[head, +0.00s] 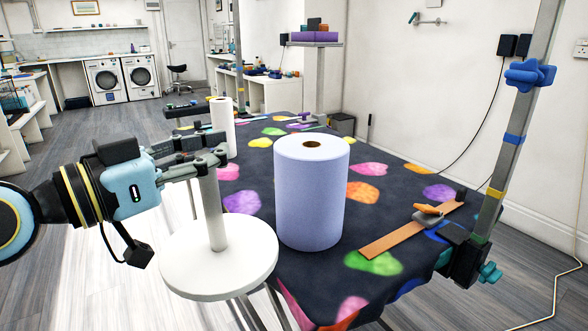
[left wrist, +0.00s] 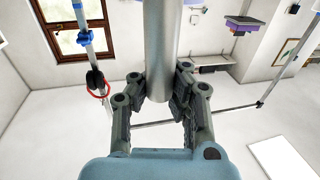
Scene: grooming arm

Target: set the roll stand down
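The roll stand is a pale round base with a grey upright post; its base (head: 185,268) shows at the table's near left edge in the head view. My left gripper (head: 208,160) is shut on the upper part of the post, which is upright. The post (left wrist: 162,50) also shows between the fingers of the left gripper (left wrist: 160,95) in the left wrist view. The base overlaps the table edge in the picture and seems to be in the air; I cannot tell its exact height. My right gripper is not in view.
A large blue paper roll (head: 312,200) stands on the spotted grooming table (head: 295,280), just right of the stand. A white roll (head: 222,125) stands farther back. A brown strip (head: 400,238) with an orange-handled tool lies right. A metal pole (head: 510,150) rises at the right edge.

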